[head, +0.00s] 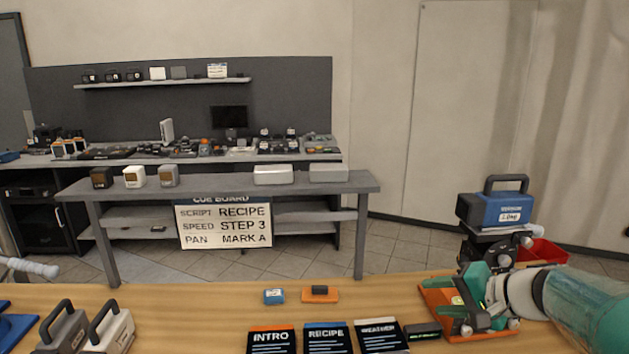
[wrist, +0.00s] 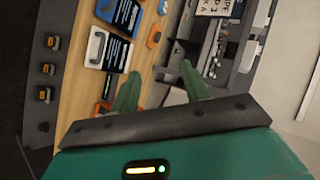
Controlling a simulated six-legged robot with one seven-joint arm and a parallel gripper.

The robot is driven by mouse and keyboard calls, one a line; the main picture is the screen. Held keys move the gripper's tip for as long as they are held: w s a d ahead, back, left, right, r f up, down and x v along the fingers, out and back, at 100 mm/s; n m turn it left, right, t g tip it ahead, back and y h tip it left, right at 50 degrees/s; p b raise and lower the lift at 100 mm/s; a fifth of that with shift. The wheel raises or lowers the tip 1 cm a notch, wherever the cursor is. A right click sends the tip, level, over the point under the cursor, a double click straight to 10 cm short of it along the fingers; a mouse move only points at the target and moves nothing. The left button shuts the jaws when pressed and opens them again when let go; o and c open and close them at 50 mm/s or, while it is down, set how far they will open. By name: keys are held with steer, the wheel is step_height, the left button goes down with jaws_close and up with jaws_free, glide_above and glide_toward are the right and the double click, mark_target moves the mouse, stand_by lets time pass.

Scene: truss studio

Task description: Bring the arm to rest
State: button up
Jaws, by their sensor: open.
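My arm reaches in from the right edge of the head view, low over the right end of the wooden table (head: 210,296). My teal gripper (head: 462,298) is in front of or over an orange tray (head: 432,297); I cannot tell if they touch. In the wrist view my gripper (wrist: 160,72) shows two green fingers spread apart with nothing between them. The wooden table (wrist: 80,82) lies to the left of the fingers there.
A blue case (head: 497,208) stands on a dark stand just behind my gripper. INTRO (head: 271,340), RECIPE (head: 326,339) and WEATHER (head: 381,336) cards lie at the front. Two handled cases (head: 110,330) (head: 64,330) stand front left. The table's middle left is clear.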

steer(key=s+a+f+n+g+h, duration=0.1)
steer(key=s+a+n+h, duration=0.2)
steer(key=s, duration=0.6)
steer(key=s+a+f+n+g+h, duration=0.1)
steer(key=s+a+n+h, duration=0.3)
steer(key=s+a, duration=0.4)
steer(key=shift+s+a+f+n+g, duration=0.2)
steer(key=shift+s+f+n+g, duration=0.15)
steer(key=shift+s+n+g, duration=0.3)
